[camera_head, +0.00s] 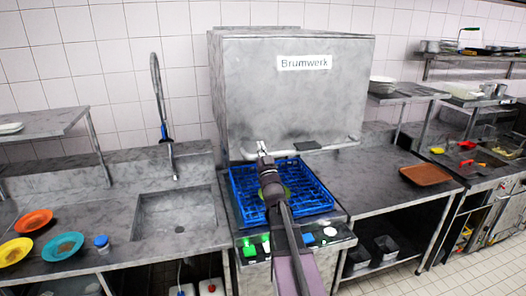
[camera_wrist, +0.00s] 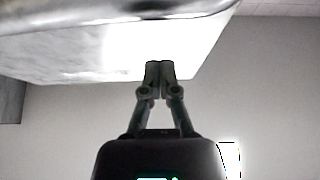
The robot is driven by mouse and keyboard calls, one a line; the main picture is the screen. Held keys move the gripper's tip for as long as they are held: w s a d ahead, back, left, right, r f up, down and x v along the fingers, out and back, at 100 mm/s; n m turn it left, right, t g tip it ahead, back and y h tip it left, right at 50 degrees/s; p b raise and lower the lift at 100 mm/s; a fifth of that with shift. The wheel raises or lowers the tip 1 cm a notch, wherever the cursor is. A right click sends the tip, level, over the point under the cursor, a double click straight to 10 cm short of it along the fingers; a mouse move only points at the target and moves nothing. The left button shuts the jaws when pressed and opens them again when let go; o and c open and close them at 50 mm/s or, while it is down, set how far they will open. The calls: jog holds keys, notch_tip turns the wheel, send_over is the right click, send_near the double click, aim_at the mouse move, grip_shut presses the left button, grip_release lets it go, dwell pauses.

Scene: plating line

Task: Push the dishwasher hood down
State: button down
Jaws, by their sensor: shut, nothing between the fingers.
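The dishwasher hood (camera_head: 285,85) is a large grey box with a "Brumwerk" label. It is raised, with a gap between its lower edge and the blue rack (camera_head: 318,196) beneath. A pale handle bar (camera_head: 318,148) runs along its lower front edge. My gripper (camera_head: 261,147) is at the left part of that bar in the head view; whether it touches the bar I cannot tell. In the wrist view my gripper (camera_wrist: 159,65) has its fingertips together with nothing between them, and the hood (camera_wrist: 130,45) fills the upper part. My arm hides part of the rack.
A sink (camera_head: 175,215) with a tall spray tap (camera_head: 160,100) is at the left. Orange, yellow and blue plates (camera_head: 62,246) lie on the left counter.

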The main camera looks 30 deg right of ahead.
jog(key=shift+w+d+f+b, duration=0.1)
jog(key=shift+w+f+b, duration=0.2)
jog(key=shift+f+b, duration=0.7)
jog(key=shift+w+f+b, duration=0.3)
jog(key=shift+f+b, duration=0.6)
jog(key=shift+b, duration=0.15)
notch_tip(320, 180, down, 38)
jog(key=b, duration=3.8)
jog(key=shift+r, duration=0.2)
